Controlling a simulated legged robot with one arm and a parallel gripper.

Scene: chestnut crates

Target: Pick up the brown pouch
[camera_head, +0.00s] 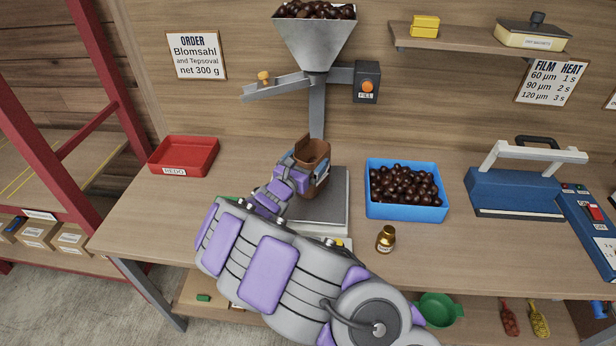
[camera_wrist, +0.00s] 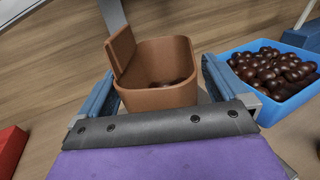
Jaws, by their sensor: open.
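The brown pouch (camera_head: 315,152) stands upright and open-topped on the grey scale (camera_head: 335,212), below the metal hopper. In the wrist view the pouch (camera_wrist: 158,97) has a flap raised on its left side, and a few dark chestnuts lie inside it. My gripper (camera_head: 307,170) reaches the pouch from the front left. In the wrist view my gripper (camera_wrist: 160,90) is open, with one blue finger on each side of the pouch. I cannot tell whether either finger touches it. My arm hides part of the scale and the pouch's lower left.
A blue bin (camera_head: 405,213) of chestnuts is right of the scale, with a small golden weight (camera_head: 386,240) in front. A red tray (camera_head: 184,156) lies left. The hopper (camera_head: 315,45) and its chute (camera_head: 275,88) hang above. A blue sealer (camera_head: 515,192) stands right.

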